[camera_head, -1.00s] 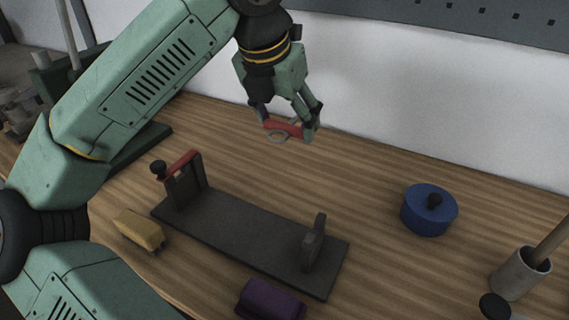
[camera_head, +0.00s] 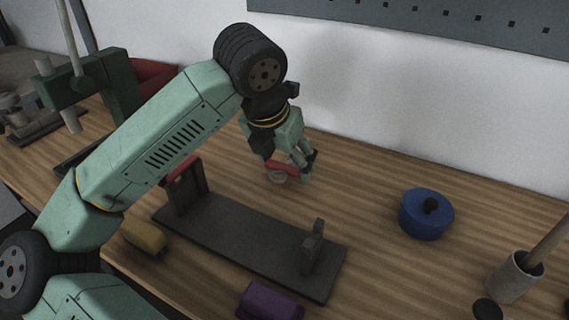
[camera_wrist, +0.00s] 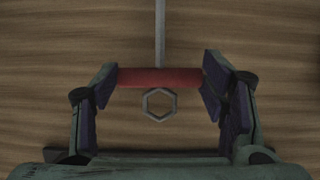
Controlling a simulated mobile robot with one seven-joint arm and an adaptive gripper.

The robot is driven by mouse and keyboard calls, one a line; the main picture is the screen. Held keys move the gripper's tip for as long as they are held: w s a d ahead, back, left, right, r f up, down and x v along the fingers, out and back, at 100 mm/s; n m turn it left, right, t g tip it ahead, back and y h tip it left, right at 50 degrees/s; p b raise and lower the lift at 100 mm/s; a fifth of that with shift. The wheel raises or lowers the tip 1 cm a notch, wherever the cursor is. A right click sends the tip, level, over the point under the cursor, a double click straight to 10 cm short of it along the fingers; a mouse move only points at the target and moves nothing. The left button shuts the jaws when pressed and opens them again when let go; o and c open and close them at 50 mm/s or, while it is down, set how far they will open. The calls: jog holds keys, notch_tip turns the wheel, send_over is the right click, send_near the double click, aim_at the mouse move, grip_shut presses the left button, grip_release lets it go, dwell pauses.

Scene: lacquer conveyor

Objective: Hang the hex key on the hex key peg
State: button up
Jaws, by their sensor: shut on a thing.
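The hex key (camera_head: 281,168) has a red grip bar, with a grey hexagonal ring and a thin grey shaft on opposite sides of it. My gripper (camera_head: 289,166) is shut on the red bar, behind the dark stand. In the wrist view my gripper (camera_wrist: 160,76) has one finger at each end of the hex key's red bar (camera_wrist: 160,78). The shaft points to the top of that picture and the ring lies toward the palm. The height above the wood is hard to tell. I cannot make out a hex key peg in either view.
The dark stand (camera_head: 240,231) with two uprights is on the wooden bench (camera_head: 375,180). A blue lidded pot (camera_head: 424,220), a grey cup (camera_head: 513,277), a purple block (camera_head: 270,301) and a yellow block (camera_head: 144,238) are around it. A grey perforated board (camera_head: 430,20) is on the back wall.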

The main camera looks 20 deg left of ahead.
jog(key=shift+f, duration=0.75)
jog(key=shift+f+b, duration=0.25)
jog(key=shift+b, duration=0.1)
jog(key=o, duration=1.2)
jog(key=shift+r, duration=0.1)
jog(key=shift+r+p, duration=0.2)
jog(key=shift+p, duration=0.75)
